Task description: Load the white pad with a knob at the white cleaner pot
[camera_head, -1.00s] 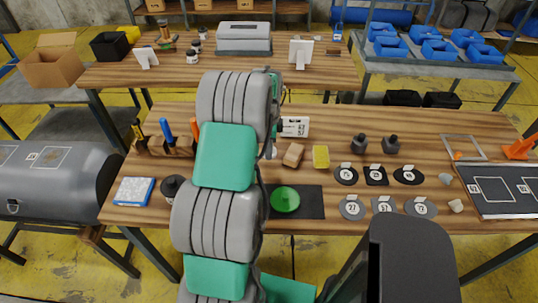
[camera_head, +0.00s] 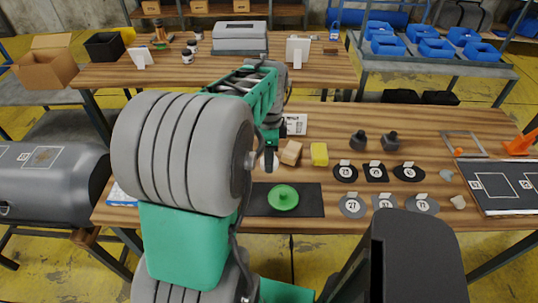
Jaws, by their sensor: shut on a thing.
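My gripper (camera_head: 269,160) hangs over the middle of the near workbench, left of the tan block. It is shut on a small pale piece (camera_head: 252,160), which shows at the left of the fingers, beside my arm. This appears to be the white pad with a knob, but most of it is hidden, and I cannot make out the knob. I cannot identify the white cleaner pot; my arm covers the left part of the bench.
A green pad with a knob (camera_head: 284,197) lies on a black mat (camera_head: 312,201) just in front of my gripper. A tan block (camera_head: 291,152) and a yellow block (camera_head: 319,154) stand to the right. Farther right are several numbered dark plates and two dark knobbed weights (camera_head: 390,141).

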